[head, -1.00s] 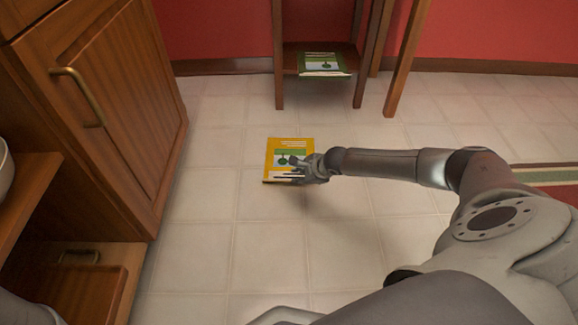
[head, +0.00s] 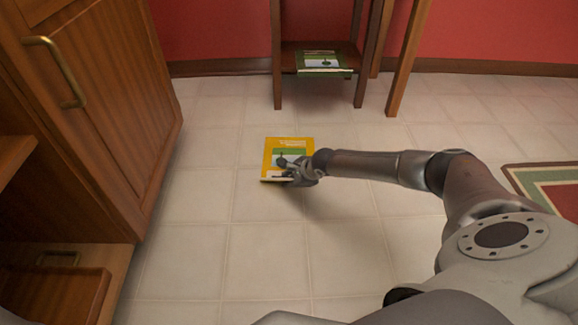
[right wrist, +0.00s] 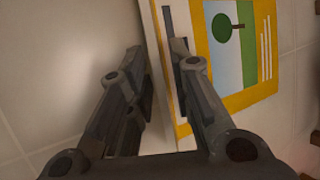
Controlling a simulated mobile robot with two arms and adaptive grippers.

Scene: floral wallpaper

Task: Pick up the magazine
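The magazine (head: 270,150), with a yellow border and a green tree picture, is on the tiled floor in the middle of the head view. My right gripper (head: 284,174) reaches in from the right at its lower part and hides some of the cover. In the right wrist view, the magazine (right wrist: 265,88) appears steeply tilted. Its pale edge runs between the two spread fingers of the right gripper (right wrist: 160,75). One finger is over the cover and the other is beyond the edge, with a small gap. My left gripper is not in view.
A similar green and white magazine (head: 322,62) lies on the low shelf of a wooden stand (head: 288,60) at the back. A wooden cabinet (head: 110,90) is at the left. The floor around the magazine is clear.

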